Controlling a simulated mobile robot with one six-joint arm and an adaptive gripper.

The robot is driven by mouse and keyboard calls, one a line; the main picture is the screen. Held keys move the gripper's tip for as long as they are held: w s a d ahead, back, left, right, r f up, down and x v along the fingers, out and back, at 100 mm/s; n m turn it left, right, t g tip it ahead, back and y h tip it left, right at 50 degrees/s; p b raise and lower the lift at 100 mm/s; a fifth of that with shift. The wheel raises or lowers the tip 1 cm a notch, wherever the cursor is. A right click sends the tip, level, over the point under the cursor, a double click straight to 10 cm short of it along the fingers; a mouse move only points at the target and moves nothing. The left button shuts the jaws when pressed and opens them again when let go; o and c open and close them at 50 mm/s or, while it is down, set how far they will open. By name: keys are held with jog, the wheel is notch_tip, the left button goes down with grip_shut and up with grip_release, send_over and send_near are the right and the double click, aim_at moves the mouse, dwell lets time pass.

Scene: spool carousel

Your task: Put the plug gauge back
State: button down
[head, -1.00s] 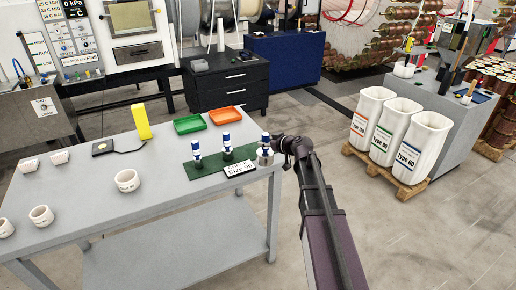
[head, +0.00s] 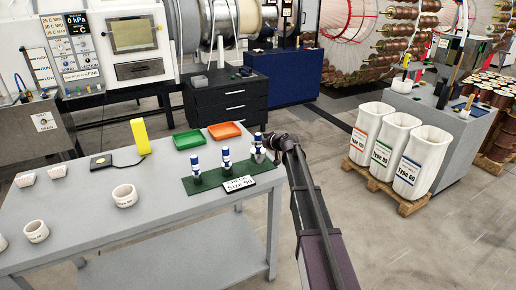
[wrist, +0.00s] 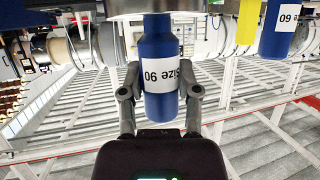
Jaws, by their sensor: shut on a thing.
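My gripper (wrist: 161,92) is shut on a blue plug gauge (wrist: 160,62) with a white "Size 90" label, which looks upside down in the wrist view. One finger sits on each side of its handle, and its metal end is at the top of that view. In the head view the held plug gauge (head: 258,141) is over the far right end of the green mat (head: 207,183). I cannot tell whether it touches the mat. Two similar gauges, the left one (head: 197,166) and the middle one (head: 226,158), stand upright on the mat.
A "Size 90" sign (head: 240,184) stands at the mat's front edge. An orange tray (head: 225,131) and a green tray (head: 188,140) lie behind. White rings (head: 124,196) and a yellow block (head: 140,137) are left on the grey table (head: 165,225). White bins (head: 388,140) stand to the right.

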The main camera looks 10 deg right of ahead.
aim_at(258, 146)
jog(key=shift+w, duration=0.25)
jog(key=shift+w, duration=0.45)
jog(key=shift+w+f+b, duration=0.25)
jog(key=shift+f+b, duration=0.35)
jog(key=shift+f, duration=0.05)
jog(key=shift+f+b, duration=1.2)
jog(key=shift+b, duration=0.05)
jog(key=shift+f, duration=0.15)
jog(key=shift+c, duration=1.6)
grip_release()
jog(key=shift+s+r, duration=0.2)
jog(key=shift+r, duration=0.1)
jog(key=p+v, duration=0.4)
jog(key=v, duration=0.7)
jog(key=shift+s+d+p, duration=0.2)
jog(key=shift+p, duration=0.1)
